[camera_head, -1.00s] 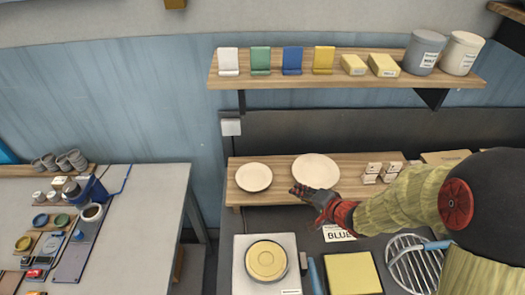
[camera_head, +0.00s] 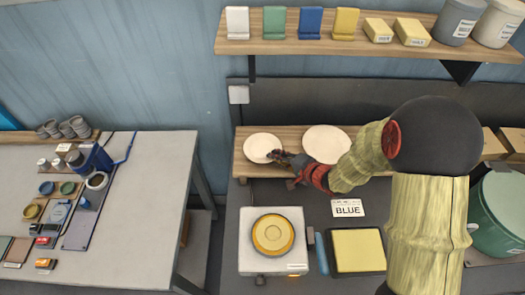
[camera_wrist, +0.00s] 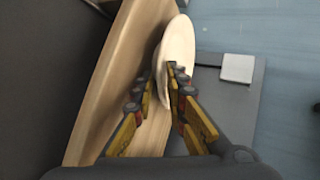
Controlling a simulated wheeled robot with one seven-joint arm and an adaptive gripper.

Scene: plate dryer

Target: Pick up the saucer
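The saucer, a small cream-white round dish (camera_head: 261,145), lies on the left part of the low wooden shelf (camera_head: 243,168). My gripper (camera_head: 277,157) is at its lower right rim in the head view. In the wrist view the saucer (camera_wrist: 178,38) shows tilted, with its near edge at the fingertips (camera_wrist: 160,78). The fingers stand apart, one in front of the dish and one beside its edge. I cannot tell whether they touch it. A larger cream-white plate (camera_head: 325,138) lies to the right, partly behind my arm.
A white device with a yellow round top (camera_head: 272,234) and a yellow pad (camera_head: 357,250) stand below the shelf. A label reading BLUE (camera_head: 347,208) lies nearby. An upper shelf (camera_head: 300,46) holds coloured stands, boxes and jars. A grey table (camera_head: 150,190) stands left.

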